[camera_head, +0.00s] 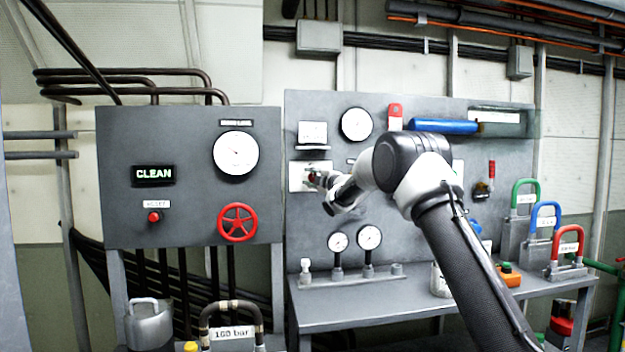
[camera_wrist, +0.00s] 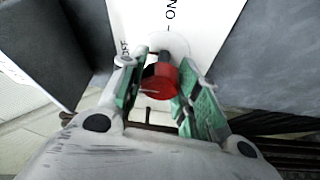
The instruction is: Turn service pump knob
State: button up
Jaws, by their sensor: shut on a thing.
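The service pump knob (camera_wrist: 160,82) is red with a dark stem, on a white plate (camera_wrist: 190,20) marked OFF and ON in the wrist view. My gripper (camera_wrist: 158,88) is shut on the knob, with one green-padded finger on each side of it. My gripper and wrist hide part of the plate in the head view.
A left panel (camera_head: 120,225) carries a CLEAN display (camera_head: 154,175), a gauge (camera_head: 236,152) and a red handwheel (camera_head: 238,222). Gauges (camera_head: 356,124) sit above my gripper, and more (camera_head: 369,237) stand below on the bench (camera_head: 340,312). Coloured-handled blocks (camera_head: 567,250) stand at the right.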

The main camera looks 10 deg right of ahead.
jog(key=o, duration=1.1)
jog(key=shift+c, duration=0.2)
jog(key=v, duration=1.2)
